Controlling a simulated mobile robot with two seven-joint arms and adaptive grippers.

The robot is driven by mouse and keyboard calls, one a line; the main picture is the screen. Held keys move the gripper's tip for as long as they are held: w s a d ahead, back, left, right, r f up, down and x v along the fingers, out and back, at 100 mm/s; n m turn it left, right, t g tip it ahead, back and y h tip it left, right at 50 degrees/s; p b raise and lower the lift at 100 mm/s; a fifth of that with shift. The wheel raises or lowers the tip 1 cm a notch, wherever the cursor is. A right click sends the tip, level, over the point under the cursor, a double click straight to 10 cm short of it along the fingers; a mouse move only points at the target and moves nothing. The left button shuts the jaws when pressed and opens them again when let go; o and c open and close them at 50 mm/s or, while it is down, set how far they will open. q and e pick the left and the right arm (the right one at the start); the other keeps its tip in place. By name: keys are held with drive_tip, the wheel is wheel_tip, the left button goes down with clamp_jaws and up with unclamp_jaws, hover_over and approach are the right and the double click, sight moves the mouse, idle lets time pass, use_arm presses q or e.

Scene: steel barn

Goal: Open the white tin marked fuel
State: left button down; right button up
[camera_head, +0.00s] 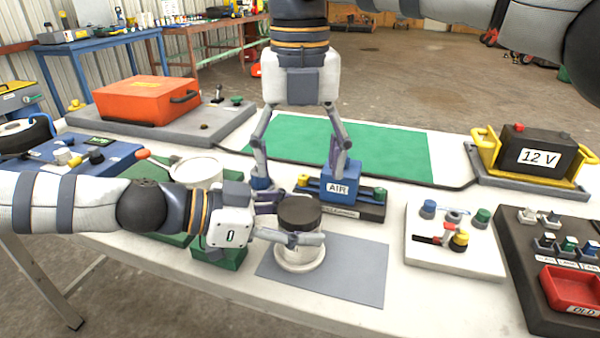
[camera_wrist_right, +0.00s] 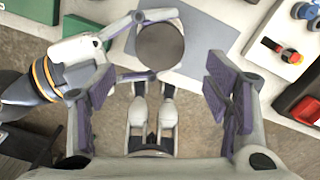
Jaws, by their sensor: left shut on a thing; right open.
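My left gripper (camera_head: 296,220) comes from the left and is shut on the tin, one finger on each side. My right gripper (camera_head: 302,178) points down, open and empty, above and behind the tin. In the right wrist view the lid lies beyond its spread fingers (camera_wrist_right: 160,90).
The grey mat (camera_head: 350,275) is bare to the right. A blue block marked AIR (camera_head: 341,184) stands close behind my right gripper's fingers. A white round container (camera_head: 197,168) is at left. A white board with knobs (camera_head: 450,255) and a red tray (camera_head: 572,288) lie right.

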sight(300, 208)
wheel_tip(300, 208, down, 8)
drive_tip(key=shift+r, duration=0.2)
drive_tip(key=c, duration=1.2)
drive_tip(key=n, duration=0.3)
drive_tip(key=o, duration=1.3)
drive_tip(key=shift+r, duration=0.15)
wheel_tip(300, 208, up, 4)
drive_tip(key=shift+r, duration=0.2)
use_arm(q)
drive_tip(key=c, duration=0.6)
unclamp_jaws()
drive_tip(key=shift+o, duration=0.2)
